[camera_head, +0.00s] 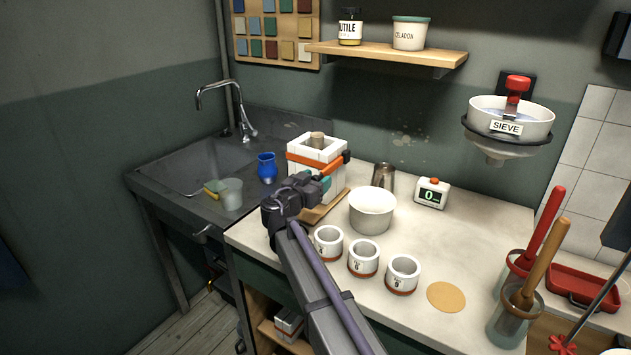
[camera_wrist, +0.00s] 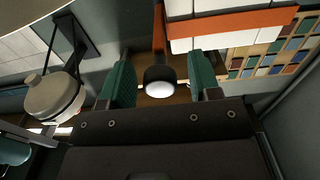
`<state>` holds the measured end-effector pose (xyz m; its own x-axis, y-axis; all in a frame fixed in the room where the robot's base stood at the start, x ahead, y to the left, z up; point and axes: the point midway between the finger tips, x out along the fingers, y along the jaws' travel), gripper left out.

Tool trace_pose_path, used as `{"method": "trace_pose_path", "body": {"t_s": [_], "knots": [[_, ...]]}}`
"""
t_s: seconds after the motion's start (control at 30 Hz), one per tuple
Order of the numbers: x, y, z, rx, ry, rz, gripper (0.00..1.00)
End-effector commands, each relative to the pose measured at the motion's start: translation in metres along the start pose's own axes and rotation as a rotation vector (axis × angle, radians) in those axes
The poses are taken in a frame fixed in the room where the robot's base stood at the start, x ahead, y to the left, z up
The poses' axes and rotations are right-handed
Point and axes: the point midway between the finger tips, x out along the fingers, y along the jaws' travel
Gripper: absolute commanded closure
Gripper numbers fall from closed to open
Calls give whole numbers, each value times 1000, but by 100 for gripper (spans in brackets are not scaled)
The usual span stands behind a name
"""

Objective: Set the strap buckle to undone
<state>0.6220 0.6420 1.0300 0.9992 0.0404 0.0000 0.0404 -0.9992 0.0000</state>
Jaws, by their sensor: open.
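The white block mould (camera_head: 318,150) stands on a wooden board with an orange strap (camera_head: 303,158) around it. It also shows in the wrist view (camera_wrist: 230,40). An orange bar with a dark, pale-ended knob (camera_wrist: 160,80), apparently the buckle's lever, lies between my fingers in the wrist view. In the head view an orange piece (camera_head: 346,154) juts out at the mould's right corner. My gripper (camera_wrist: 160,84) is open, its teal fingers on either side of the knob with gaps visible. In the head view, my gripper (camera_head: 326,180) is in front of the mould and hides part of the strap.
A white bowl (camera_head: 372,210), a metal cup (camera_head: 383,176) and a timer (camera_head: 431,193) stand right of the mould. Three labelled white cups (camera_head: 363,258) line the front. Bare counter (camera_head: 465,240) lies to the right.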

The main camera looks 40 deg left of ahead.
Motion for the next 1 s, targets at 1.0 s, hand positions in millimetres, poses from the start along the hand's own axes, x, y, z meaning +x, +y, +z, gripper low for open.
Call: {"method": "trace_pose_path", "body": {"t_s": [1.0], "knots": [[-108,0,0,0,0,0,43]]}}
